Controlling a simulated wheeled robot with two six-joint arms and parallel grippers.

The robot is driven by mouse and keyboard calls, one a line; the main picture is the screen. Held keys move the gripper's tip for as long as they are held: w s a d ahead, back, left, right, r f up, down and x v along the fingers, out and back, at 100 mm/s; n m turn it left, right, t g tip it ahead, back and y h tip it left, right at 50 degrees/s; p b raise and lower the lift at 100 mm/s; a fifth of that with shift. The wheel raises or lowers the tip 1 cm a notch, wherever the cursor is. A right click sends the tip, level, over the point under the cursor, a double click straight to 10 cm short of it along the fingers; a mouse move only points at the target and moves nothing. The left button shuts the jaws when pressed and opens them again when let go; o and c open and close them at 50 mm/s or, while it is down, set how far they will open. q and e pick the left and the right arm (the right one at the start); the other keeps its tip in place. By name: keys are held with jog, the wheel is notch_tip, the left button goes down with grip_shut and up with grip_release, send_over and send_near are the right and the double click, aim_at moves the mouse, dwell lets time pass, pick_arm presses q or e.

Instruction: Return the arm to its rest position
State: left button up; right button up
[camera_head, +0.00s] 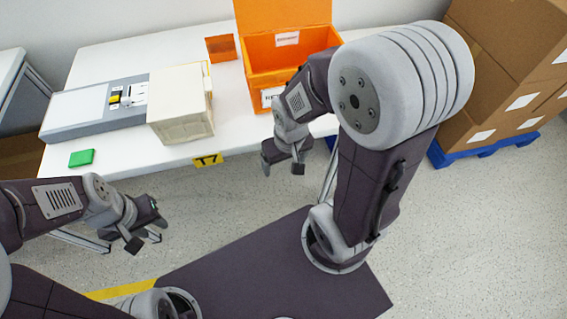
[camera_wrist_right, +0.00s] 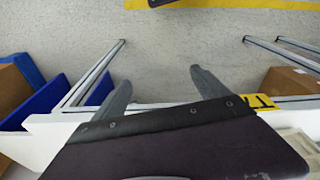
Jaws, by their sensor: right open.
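My right gripper (camera_head: 282,168) hangs in front of the table's front edge, below the orange box. Its two fingers are apart with nothing between them. In the right wrist view the open fingers (camera_wrist_right: 158,78) point over the floor, with the table edge behind them. My left gripper (camera_head: 147,234) is at the lower left, in front of the table and apart from it. Its fingertips look spread and empty. A grey panel (camera_head: 75,108) with a small yellow-and-black switch and a white part (camera_head: 135,95) lies on the table, away from both grippers.
The white table (camera_head: 130,158) also holds a cream box (camera_head: 180,105), an open orange box (camera_head: 262,60), an orange block (camera_head: 221,48) and a green block (camera_head: 81,158). Cardboard boxes (camera_head: 510,60) stand on a blue pallet (camera_head: 480,150) at right. Floor in front is clear.

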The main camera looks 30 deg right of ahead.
jog(key=shift+s+a+f, duration=0.15)
jog(key=shift+s+a, duration=0.35)
jog(key=shift+s, duration=0.05)
notch_tip(320, 180, up, 18)
jog(key=p, duration=1.7)
jog(key=shift+p, duration=0.4)
